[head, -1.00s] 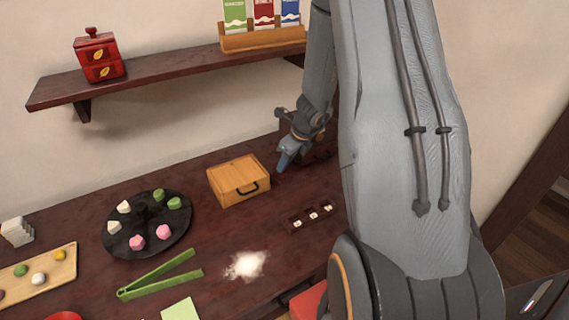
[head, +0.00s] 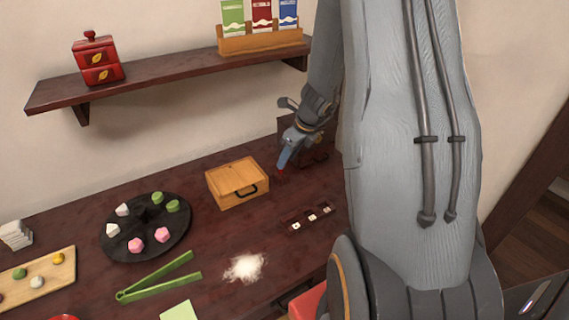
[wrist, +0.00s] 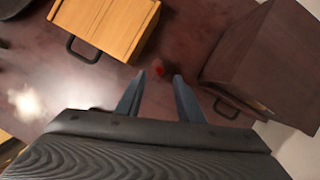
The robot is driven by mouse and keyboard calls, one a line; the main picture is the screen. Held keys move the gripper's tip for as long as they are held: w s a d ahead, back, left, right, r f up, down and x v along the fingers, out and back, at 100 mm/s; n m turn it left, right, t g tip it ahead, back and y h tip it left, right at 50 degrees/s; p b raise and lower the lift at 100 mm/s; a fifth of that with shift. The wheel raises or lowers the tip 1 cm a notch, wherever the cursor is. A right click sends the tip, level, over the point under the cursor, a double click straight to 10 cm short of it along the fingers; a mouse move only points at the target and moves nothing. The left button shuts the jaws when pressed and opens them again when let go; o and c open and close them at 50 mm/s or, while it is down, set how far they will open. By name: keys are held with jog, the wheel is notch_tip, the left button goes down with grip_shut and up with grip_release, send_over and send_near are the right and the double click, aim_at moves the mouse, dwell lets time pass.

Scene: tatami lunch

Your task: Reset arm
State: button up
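My gripper (head: 283,166) hangs over the dark table just right of the wooden box with a black handle (head: 238,182). In the wrist view my gripper (wrist: 157,80) shows two blue-grey fingers held apart with nothing between them. A small red spot (wrist: 160,70) lies near the fingertips; I cannot tell what it is. The wooden box also shows in the wrist view (wrist: 108,22), left of the fingers. A dark brown box with a handle (wrist: 262,62) is on the right there. My arm hides the right part of the table in the head view.
A black round plate (head: 146,228) with pink, white and green sweets stands left. Green tongs (head: 158,278), white powder (head: 244,266) and a dark tray with small white pieces (head: 310,216) lie in front. A wall shelf (head: 170,72) holds a red box (head: 98,60) and packets.

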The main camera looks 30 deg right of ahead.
jog(key=v, duration=0.2)
jog(key=shift+s+d+r, duration=0.1)
jog(key=shift+s+r, duration=0.05)
jog(key=shift+r, duration=0.2)
jog(key=s+a+r+n+g+h, duration=0.1)
jog(key=s+a+r+n, duration=0.2)
jog(key=s+a+n, duration=0.6)
jog(key=s+a+r+n+g, duration=0.2)
jog(key=s+a+n, duration=0.7)
jog(key=n, duration=1.3)
jog(key=shift+s+a+r+g+h, duration=0.35)
jog(key=shift+s+r, duration=0.3)
jog(key=shift+r, duration=0.25)
jog(key=shift+c, duration=0.3)
